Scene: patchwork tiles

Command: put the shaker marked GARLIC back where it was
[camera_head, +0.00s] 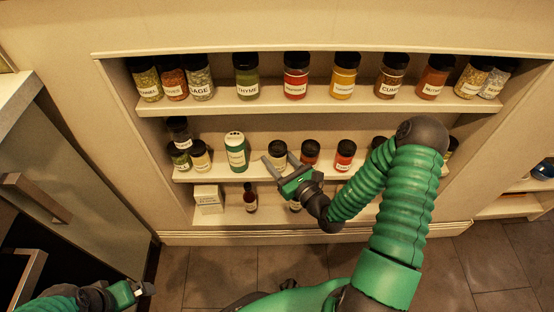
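No label that I can read says GARLIC; several labels on the middle shelf (222,178) are too small or partly hidden. My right gripper (278,158) is at the middle shelf with its fingers apart. A dark-capped jar (278,147) shows between the fingertips, its lower part partly covered by the gripper; I cannot tell whether they touch it. A green shaker with a white top (236,141) stands to the left of it, and red jars (310,147) stand to the right. My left gripper (146,290) is low at the left, away from the shelves; its finger gap is unclear.
The top shelf (270,104) holds a row of labelled jars, including SAGE, THYME and CUMIN. The bottom shelf holds a white box (208,198) and a small dark bottle (250,201). My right arm hides the right part of the lower shelves. A cabinet with a handle (36,197) stands left.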

